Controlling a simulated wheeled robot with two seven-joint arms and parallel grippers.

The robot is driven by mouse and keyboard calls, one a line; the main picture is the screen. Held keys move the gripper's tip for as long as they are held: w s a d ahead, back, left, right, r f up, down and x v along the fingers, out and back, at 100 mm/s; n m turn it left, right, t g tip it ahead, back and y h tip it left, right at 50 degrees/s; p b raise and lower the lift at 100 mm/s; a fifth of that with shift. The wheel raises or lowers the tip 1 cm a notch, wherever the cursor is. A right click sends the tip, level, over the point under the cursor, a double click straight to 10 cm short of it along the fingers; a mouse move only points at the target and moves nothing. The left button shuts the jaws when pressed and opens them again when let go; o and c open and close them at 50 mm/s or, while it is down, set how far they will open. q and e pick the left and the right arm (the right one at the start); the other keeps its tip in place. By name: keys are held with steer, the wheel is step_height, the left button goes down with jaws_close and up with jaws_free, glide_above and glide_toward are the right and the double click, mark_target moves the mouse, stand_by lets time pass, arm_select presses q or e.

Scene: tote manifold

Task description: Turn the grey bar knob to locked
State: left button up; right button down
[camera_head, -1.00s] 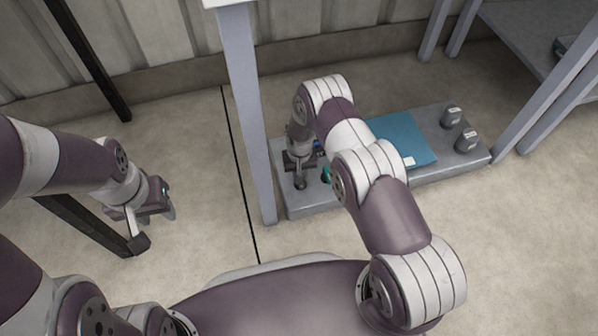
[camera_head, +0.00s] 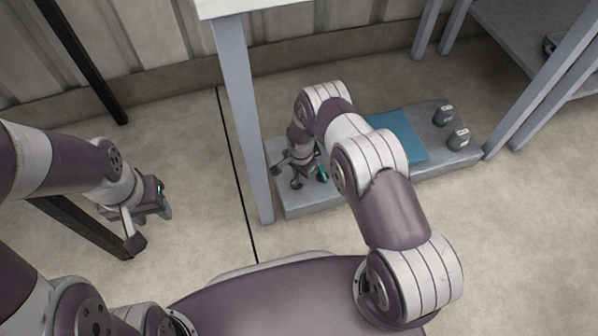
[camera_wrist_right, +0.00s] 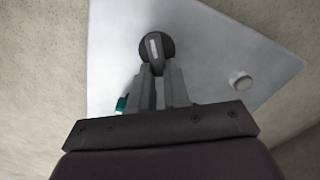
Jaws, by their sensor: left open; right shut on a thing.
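The grey bar knob (camera_wrist_right: 155,46) is a dark round knob with a pale stripe, seen in the right wrist view. It stands on a light grey plate (camera_wrist_right: 205,55). My right gripper (camera_wrist_right: 158,74) is shut on the knob, with its fingertips at the knob's near side. In the head view, my right gripper (camera_head: 297,182) is low over the left end of the grey base (camera_head: 310,205), and the knob is hard to make out there. My left gripper (camera_head: 150,222) is open and empty, out to the left, away from the base.
A blue panel (camera_head: 400,138) lies on the base. Two grey labelled knobs (camera_head: 443,115) (camera_head: 459,138) stand at its right end. A teal part (camera_head: 322,173) is close beside my right gripper. A table leg (camera_head: 246,130) rises just left of the base.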

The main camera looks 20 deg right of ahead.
steer(key=m, duration=0.3)
steer(key=s+m, duration=0.1)
steer(key=m, duration=0.2)
steer(key=shift+d+p, duration=0.15)
steer(key=shift+p, duration=0.2)
stand_by(0.4)
steer(key=c, duration=1.1)
jaws_free()
step_height(320, 180, up, 13)
steer(key=p, duration=0.7)
steer(key=shift+f, duration=0.15)
